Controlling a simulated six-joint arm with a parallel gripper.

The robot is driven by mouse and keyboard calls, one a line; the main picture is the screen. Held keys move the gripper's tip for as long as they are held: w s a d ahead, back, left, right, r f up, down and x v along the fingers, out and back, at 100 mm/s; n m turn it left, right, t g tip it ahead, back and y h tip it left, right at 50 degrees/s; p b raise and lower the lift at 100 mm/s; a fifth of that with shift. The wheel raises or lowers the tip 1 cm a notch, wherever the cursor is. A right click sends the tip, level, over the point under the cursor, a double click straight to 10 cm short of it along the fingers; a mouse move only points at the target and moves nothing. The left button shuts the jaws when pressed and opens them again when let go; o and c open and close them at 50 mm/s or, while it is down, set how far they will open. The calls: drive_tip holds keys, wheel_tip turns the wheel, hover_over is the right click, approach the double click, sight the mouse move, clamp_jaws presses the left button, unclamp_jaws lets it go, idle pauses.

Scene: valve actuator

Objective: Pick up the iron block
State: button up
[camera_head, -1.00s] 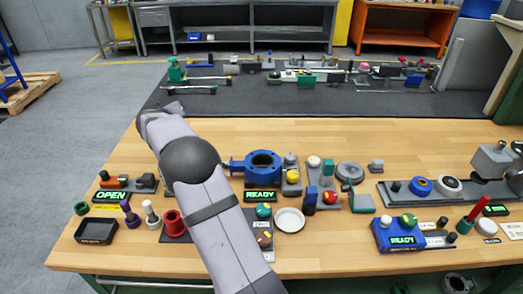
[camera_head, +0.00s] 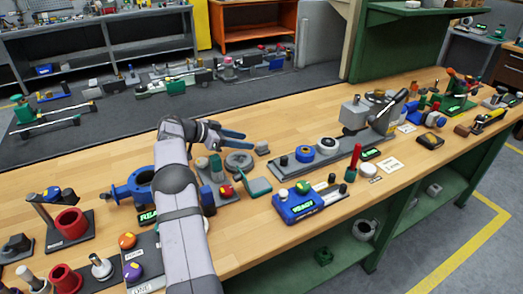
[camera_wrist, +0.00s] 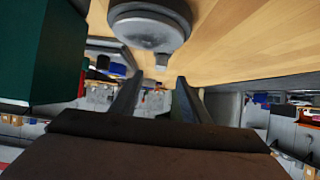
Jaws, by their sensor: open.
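A small grey block (camera_head: 262,148), which looks like the iron block, sits on the wooden bench, right of the round grey disc (camera_head: 238,161). I cannot be sure of its material. In the wrist view a small grey block (camera_wrist: 161,62) shows just beyond the disc (camera_wrist: 150,22), in line with the gap between the fingers. My gripper (camera_head: 242,141) is open above the bench, left of the block and near the disc. In the wrist view my gripper (camera_wrist: 160,80) has its two fingers apart with nothing held between them.
A green block (camera_wrist: 35,50) fills the upper left of the wrist view. A blue valve body (camera_head: 135,188) stands left of my arm. A long grey rail (camera_head: 330,150) and a blue READY box (camera_head: 308,203) lie to the right. Bare wood lies behind the block.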

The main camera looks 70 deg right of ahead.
sight(260, 143)
drive_tip(key=shift+p+x, duration=0.9)
drive_tip(key=shift+x, duration=0.6)
drive_tip(key=shift+p+x, duration=1)
drive_tip(key=shift+x, duration=1.2)
drive_tip(key=shift+c, duration=0.3)
drive_tip(key=shift+w+r, duration=0.1)
clamp_jaws()
